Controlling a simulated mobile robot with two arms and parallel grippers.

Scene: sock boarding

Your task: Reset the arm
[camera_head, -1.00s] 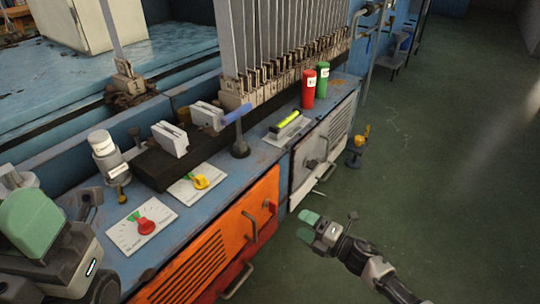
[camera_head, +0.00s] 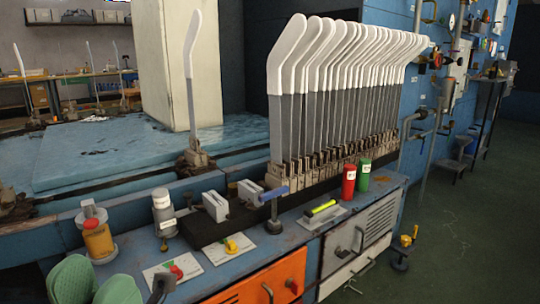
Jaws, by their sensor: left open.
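My left gripper (camera_head: 95,284) shows at the bottom left corner, with its two green finger pads apart and nothing seen between them. It is in front of the near left end of the blue bench (camera_head: 135,258); the rest of its arm is cut off by the picture's edge. My right gripper is out of view.
A row of upright white-topped boards (camera_head: 340,60) stands behind. Open floor (camera_head: 450,240) lies right.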

